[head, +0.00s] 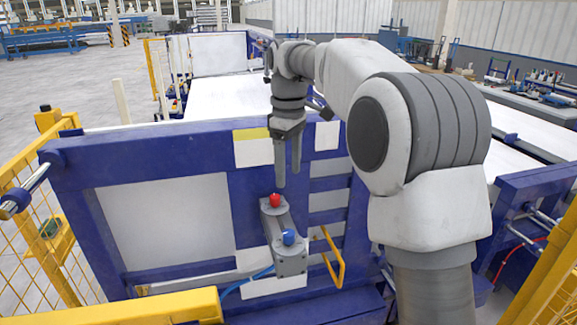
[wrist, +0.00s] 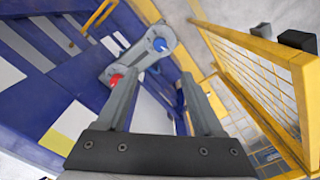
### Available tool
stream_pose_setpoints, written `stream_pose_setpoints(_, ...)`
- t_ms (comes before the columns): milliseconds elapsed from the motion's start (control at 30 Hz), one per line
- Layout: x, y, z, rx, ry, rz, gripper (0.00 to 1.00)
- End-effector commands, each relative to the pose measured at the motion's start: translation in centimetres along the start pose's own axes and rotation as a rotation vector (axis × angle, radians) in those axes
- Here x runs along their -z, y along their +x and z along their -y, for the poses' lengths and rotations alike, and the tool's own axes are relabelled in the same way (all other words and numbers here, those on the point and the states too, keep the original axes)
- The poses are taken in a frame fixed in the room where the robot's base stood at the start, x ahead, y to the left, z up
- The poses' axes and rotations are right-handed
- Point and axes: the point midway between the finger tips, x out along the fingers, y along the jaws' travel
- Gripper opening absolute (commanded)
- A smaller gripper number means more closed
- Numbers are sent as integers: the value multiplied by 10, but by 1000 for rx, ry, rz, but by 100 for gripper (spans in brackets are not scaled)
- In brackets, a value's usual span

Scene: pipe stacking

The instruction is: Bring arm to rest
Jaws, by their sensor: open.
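My gripper (head: 287,178) hangs from my arm in the head view, fingers pointing down, in front of the blue frame panel. Its two fingers stand apart with nothing between them, as the wrist view (wrist: 160,105) also shows. Below the fingertips is a grey box-like fitting (head: 274,228) with a red knob (head: 275,200) at its upper end and a blue knob (head: 289,237) at its lower end. The fingertips are just above the red knob and look apart from it. No pipe is seen in the gripper.
The blue frame (head: 155,278) with white panels stands in front of me. A yellow handle (head: 333,262) sticks out right of the fitting. Yellow mesh fences (head: 50,262) stand at left and right. A yellow rail (head: 150,308) crosses the lower left. White surfaces (head: 228,95) lie behind the frame.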

Motion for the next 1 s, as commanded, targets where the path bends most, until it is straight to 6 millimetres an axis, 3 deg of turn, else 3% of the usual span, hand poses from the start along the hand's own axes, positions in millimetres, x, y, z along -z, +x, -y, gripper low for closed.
stream_pose_setpoints(467,-7,-8,4,-12,25,-7,69)
stream_pose_setpoints(733,-62,-37,38,-94,219,-71,69)
stream_pose_setpoints(1000,-128,-45,84,-170,460,-168,69)
